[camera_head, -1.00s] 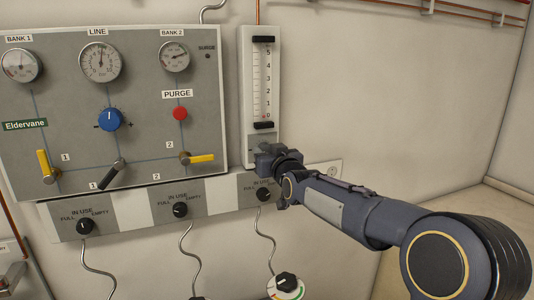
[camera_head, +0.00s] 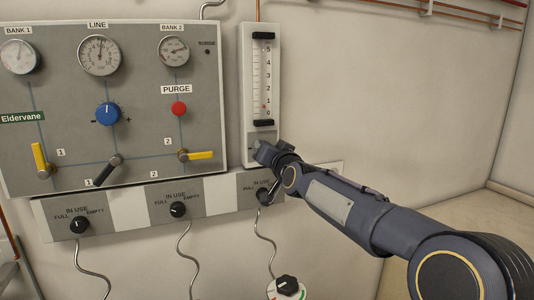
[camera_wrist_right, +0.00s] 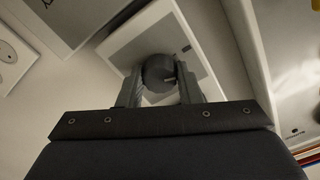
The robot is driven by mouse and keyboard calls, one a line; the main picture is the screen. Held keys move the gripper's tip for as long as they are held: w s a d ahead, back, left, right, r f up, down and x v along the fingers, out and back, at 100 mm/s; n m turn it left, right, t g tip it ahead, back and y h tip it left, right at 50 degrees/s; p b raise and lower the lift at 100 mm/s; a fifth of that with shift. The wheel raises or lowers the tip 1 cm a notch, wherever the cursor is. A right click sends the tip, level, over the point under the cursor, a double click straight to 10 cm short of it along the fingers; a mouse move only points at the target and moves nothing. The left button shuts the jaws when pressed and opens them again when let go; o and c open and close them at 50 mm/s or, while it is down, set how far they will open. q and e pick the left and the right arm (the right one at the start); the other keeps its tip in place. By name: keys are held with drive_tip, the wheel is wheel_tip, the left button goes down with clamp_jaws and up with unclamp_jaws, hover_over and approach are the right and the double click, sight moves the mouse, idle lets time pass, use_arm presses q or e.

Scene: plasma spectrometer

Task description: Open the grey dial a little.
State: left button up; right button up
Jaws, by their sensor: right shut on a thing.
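My right gripper (camera_head: 264,152) is at the foot of the flow tube (camera_head: 261,85) on the wall. In the right wrist view the fingers (camera_wrist_right: 160,88) are on either side of a round dark grey dial (camera_wrist_right: 157,71) and shut on it. In the head view the gripper hides the dial. A small red mark shows low in the tube, near the bottom of its scale. My left gripper is not in view.
A grey panel (camera_head: 70,75) with gauges, a blue knob (camera_head: 108,113), a red purge button (camera_head: 179,108) and yellow levers is to the left. Black knobs (camera_head: 178,210) line the strip below. Bare wall is to the right.

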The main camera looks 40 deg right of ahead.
idle(0.4)
drive_tip(key=o, duration=1)
drive_tip(key=p+v, duration=0.2)
drive_tip(key=v, duration=0.6)
drive_tip(key=shift+w, duration=0.1)
